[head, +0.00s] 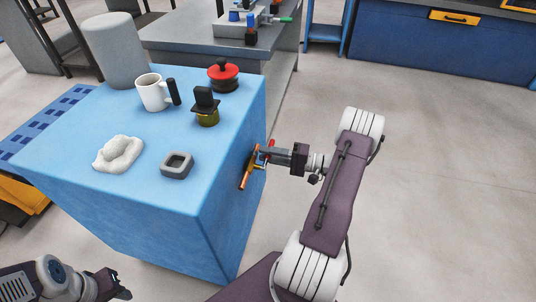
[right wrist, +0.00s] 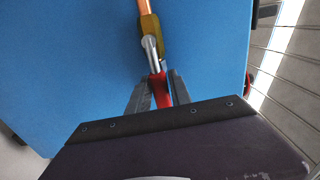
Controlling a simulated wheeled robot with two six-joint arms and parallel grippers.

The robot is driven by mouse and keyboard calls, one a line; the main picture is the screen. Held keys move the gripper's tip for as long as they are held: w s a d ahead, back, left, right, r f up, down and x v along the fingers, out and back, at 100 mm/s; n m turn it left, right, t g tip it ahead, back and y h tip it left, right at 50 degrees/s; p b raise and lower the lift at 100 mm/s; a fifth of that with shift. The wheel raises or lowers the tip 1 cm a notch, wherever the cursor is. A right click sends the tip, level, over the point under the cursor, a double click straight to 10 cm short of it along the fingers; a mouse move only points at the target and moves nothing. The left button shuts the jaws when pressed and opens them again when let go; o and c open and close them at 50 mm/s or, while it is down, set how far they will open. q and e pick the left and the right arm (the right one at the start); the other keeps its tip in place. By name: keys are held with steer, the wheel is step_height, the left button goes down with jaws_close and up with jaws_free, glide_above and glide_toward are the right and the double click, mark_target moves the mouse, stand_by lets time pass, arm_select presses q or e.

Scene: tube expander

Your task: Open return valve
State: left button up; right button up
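The valve is on the right side face of the blue cabinet (head: 225,235). It has a copper-coloured pipe (head: 247,170), which also shows in the right wrist view (right wrist: 146,6), with a brass body (right wrist: 150,27) and a silver stem (right wrist: 151,50). Its red handle (right wrist: 160,90) lies between the fingers of my right gripper (head: 272,154), which appear closed against it from both sides. In the head view the gripper hides much of the handle. My left gripper (head: 119,286) is low at the left, away from the valve; its finger opening is unclear.
On the cabinet top stand a grey cylinder (head: 114,50), a white mug (head: 153,92), a red-topped round object (head: 223,73), a black and olive object (head: 206,106), a white lumpy piece (head: 118,153) and a grey square ring (head: 177,165). Floor to the right is clear.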

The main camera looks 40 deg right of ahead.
steer(key=shift+o, duration=0.9)
steer(key=shift+s+d+r, duration=0.15)
steer(key=shift+s+d, duration=0.15)
steer(key=p+v, duration=0.3)
steer(key=v, duration=0.5)
steer(key=shift+s, duration=0.2)
